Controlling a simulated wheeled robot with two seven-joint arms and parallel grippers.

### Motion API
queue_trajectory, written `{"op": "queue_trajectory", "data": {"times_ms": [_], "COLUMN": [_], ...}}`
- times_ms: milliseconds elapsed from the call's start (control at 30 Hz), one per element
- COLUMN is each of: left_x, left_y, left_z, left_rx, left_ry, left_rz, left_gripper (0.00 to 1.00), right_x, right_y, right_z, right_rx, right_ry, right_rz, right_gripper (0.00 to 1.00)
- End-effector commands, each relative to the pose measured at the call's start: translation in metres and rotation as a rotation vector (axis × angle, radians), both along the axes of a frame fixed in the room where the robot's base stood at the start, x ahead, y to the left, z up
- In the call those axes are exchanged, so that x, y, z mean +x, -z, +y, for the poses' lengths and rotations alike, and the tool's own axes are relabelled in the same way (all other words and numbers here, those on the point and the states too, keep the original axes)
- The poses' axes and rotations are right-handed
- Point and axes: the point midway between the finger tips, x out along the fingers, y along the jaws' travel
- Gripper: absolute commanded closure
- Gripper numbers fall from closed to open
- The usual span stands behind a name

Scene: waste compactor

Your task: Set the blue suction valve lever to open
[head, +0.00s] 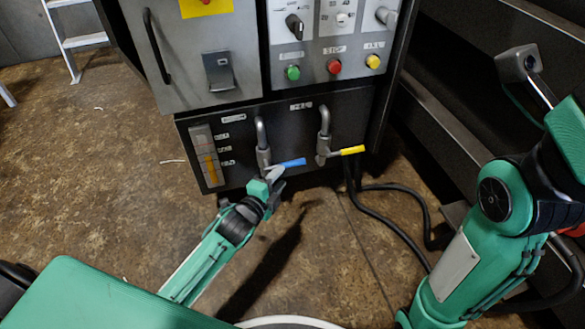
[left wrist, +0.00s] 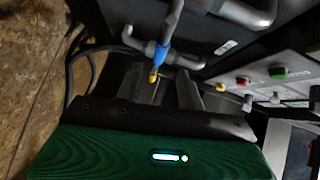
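The blue suction valve lever (head: 292,162) points right, roughly level, from a grey pipe valve (head: 263,155) low on the cabinet. In the left wrist view the blue lever (left wrist: 163,56) shows just beyond the fingers, near the middle. My left gripper (head: 275,178) is just below the blue lever in the head view. In the left wrist view its two fingers (left wrist: 157,88) are spread apart, with nothing clearly held between them; whether they touch the lever I cannot tell. My right arm shows at the right of the head view, but its gripper is out of view.
A yellow lever (head: 352,150) on a second pipe valve sits right of the blue one. A level gauge (head: 207,158) is at the left. Black hoses (head: 390,208) run down to the floor. Green, red and yellow buttons (head: 334,67) are above.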

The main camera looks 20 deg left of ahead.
Motion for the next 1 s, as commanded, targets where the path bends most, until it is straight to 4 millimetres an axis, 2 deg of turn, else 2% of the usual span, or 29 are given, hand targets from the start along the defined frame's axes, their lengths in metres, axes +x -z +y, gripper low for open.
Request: {"op": "queue_trajectory", "data": {"times_ms": [33,300,500,667,967,1000], "left_x": [0.009,0.051,0.072,0.079,0.08,0.08], "left_y": [0.006,0.011,0.013,0.012,0.012,0.012], "left_z": [-0.002,-0.01,-0.014,-0.016,-0.016,-0.016], "left_rx": [0.0,-0.002,0.0,-0.002,-0.001,-0.001], "left_ry": [0.0,-0.001,-0.001,0.0,0.0,-0.001], "left_rz": [-0.002,-0.002,0.0,0.0,0.001,0.001], "left_gripper": [0.61,0.61,0.61,0.61,0.61,0.69], "right_x": [-0.001,-0.005,-0.007,-0.008,-0.011,-0.011], "right_y": [0.008,0.024,0.033,0.034,0.031,0.031], "right_z": [0.0,0.002,0.002,0.003,0.003,0.003], "right_rx": [0.003,0.011,0.019,0.02,0.019,0.019], "right_ry": [-0.002,-0.004,-0.007,-0.007,-0.007,-0.007], "right_rz": [-0.003,-0.009,-0.012,-0.014,-0.025,-0.025], "right_gripper": [1.0,1.0,1.0,1.0,1.0,1.0]}}
